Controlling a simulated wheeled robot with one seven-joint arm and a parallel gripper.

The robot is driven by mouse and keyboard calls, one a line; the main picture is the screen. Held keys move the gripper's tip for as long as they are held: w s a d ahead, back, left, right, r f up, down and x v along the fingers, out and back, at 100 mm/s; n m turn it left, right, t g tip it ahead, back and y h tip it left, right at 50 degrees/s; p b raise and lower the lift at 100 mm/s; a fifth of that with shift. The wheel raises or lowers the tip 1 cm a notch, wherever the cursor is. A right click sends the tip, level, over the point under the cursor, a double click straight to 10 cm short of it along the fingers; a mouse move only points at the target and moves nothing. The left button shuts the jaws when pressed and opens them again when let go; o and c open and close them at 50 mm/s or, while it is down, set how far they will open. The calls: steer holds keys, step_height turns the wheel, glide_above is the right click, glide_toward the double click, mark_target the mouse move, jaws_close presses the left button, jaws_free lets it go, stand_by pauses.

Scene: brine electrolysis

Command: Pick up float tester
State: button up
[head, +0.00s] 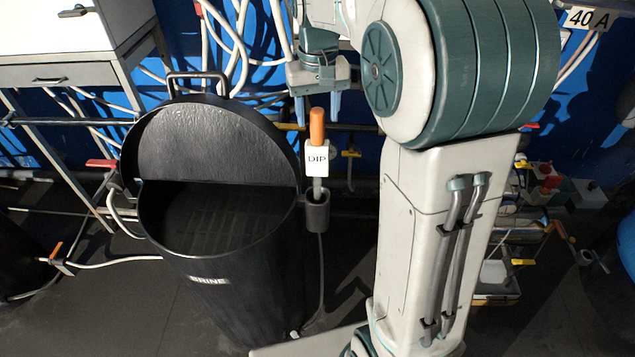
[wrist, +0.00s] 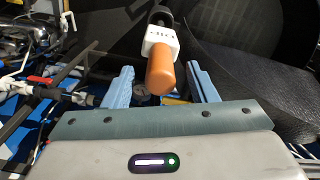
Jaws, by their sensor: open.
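The float tester (head: 317,158) has an orange handle and a white tag reading DIP. It stands upright in a small dark holder (head: 316,212) on the right side of the black brine tank (head: 225,290). In the wrist view the float tester (wrist: 161,68) shows handle end toward me, between the two blue fingers. My gripper (head: 318,112) is open, with its fingers pointing down near the top of the handle. It also shows in the wrist view (wrist: 160,85).
The tank's hinged lid (head: 205,140) stands raised at the back left, with a handle on top. White hoses and pipes with red (head: 101,163) and yellow valve handles run behind the tank. A metal cabinet (head: 60,60) stands at the upper left.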

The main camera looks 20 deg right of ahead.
mark_target(317, 127)
step_height(317, 127, down, 4)
steer(key=shift+f+p, duration=0.25)
steer(key=shift+p, duration=0.1)
steer(key=shift+w, duration=0.1)
jaws_close()
steer(key=shift+r, duration=0.1)
